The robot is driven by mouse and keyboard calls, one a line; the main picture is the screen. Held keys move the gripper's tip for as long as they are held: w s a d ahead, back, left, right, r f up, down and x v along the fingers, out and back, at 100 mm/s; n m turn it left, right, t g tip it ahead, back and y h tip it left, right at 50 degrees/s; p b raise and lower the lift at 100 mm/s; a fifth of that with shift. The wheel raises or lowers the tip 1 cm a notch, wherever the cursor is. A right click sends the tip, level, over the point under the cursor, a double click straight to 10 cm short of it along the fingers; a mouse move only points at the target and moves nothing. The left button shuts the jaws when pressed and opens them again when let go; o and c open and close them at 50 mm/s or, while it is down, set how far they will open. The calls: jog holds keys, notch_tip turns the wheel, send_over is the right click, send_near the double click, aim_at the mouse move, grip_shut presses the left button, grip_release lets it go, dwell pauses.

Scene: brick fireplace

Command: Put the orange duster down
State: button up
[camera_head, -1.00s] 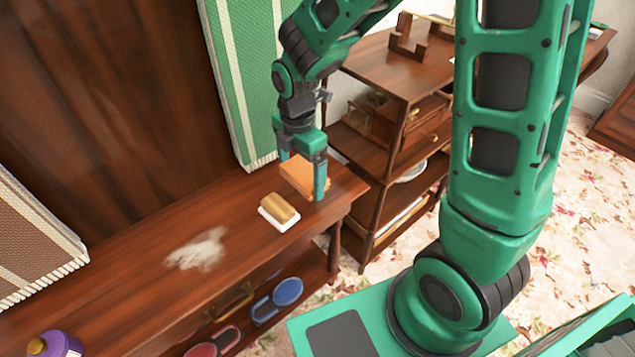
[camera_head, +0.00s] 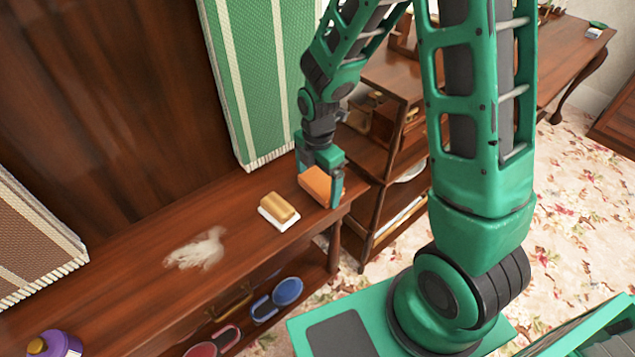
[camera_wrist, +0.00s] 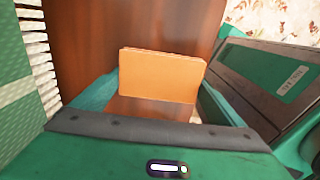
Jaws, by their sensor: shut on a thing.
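The orange duster (camera_head: 316,184) is a block between the fingers of my gripper (camera_head: 318,192), at the right end of the wooden table (camera_head: 130,262). In the wrist view the orange duster (camera_wrist: 160,76) sits between both green fingers of my gripper (camera_wrist: 150,95), with brown wood behind it. My gripper is shut on it and points downward. The duster is close to the tabletop; I cannot tell whether it touches.
A tan-topped brush with a white base (camera_head: 279,210) lies just left of the duster. A pale dusty smear (camera_head: 195,249) marks the tabletop. A purple bottle (camera_head: 55,345) stands at the lower left. A wooden shelf unit (camera_head: 395,125) is close on the right. A green striped rug (camera_head: 255,75) hangs behind.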

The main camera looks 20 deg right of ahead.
jog(key=shift+s+f, duration=0.1)
jog(key=shift+f, duration=0.2)
jog(key=o, duration=1)
jog(key=shift+o, duration=0.5)
jog(key=shift+s+f, duration=0.1)
jog(key=shift+s, duration=0.05)
